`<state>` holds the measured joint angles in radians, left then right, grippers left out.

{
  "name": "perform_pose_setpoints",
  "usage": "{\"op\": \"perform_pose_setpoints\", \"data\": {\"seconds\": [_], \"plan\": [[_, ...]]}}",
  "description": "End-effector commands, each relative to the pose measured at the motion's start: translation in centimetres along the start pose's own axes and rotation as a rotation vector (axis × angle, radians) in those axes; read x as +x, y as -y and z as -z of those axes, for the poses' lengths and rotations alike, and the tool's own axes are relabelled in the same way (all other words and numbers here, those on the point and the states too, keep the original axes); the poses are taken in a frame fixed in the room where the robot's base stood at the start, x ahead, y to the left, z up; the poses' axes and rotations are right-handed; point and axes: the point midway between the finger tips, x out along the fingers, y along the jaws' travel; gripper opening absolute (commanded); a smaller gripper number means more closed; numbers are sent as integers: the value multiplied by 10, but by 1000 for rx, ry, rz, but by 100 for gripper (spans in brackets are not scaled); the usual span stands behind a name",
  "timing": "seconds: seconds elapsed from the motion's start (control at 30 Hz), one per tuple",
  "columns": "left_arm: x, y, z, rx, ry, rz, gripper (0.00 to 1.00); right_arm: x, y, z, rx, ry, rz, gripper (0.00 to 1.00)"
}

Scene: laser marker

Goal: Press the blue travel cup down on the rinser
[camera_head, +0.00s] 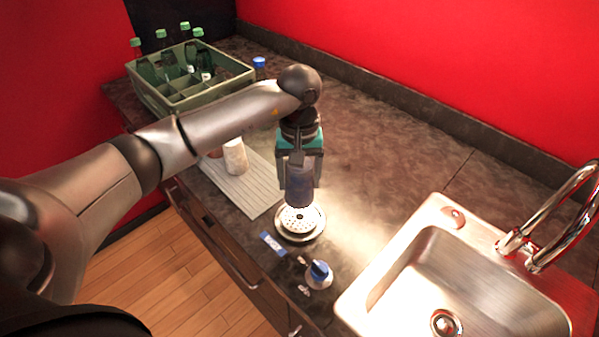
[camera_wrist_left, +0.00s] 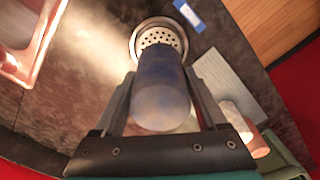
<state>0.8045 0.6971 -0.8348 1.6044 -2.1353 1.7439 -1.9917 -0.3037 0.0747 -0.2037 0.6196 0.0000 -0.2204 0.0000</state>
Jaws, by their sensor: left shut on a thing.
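The blue travel cup (camera_head: 299,186) is held in my left gripper (camera_head: 299,180), whose fingers sit on both sides of it. In the left wrist view the cup (camera_wrist_left: 162,92) stands between the two fingers (camera_wrist_left: 160,105). The rinser (camera_head: 300,222), a round metal plate with holes, is set in the counter below the cup. It also shows in the left wrist view (camera_wrist_left: 158,34), partly covered by the cup. I cannot tell whether the cup touches the rinser. My right gripper is not in view.
A ribbed drying mat (camera_head: 245,190) with a pale cup (camera_head: 236,157) lies left of the gripper. A green bottle crate (camera_head: 190,80) stands at the back left. A blue-topped knob (camera_head: 319,272) and a steel sink (camera_head: 470,270) are nearer and right. The back-right counter is clear.

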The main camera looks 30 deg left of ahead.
Motion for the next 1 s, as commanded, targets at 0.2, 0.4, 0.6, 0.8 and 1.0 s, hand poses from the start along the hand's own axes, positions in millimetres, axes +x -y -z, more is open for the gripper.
{"op": "perform_pose_setpoints", "data": {"seconds": [0.2,0.4,0.6,0.8,1.0], "plan": [[15,-1,0,1,1,-2,10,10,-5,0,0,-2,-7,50],[35,-1,-1,2,1,-2,10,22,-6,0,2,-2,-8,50],[56,0,0,1,-2,-1,10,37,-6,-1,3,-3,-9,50],[68,-1,0,2,-1,-2,10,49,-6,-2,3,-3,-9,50],[68,-1,0,2,-1,-2,10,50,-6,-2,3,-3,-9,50]]}}
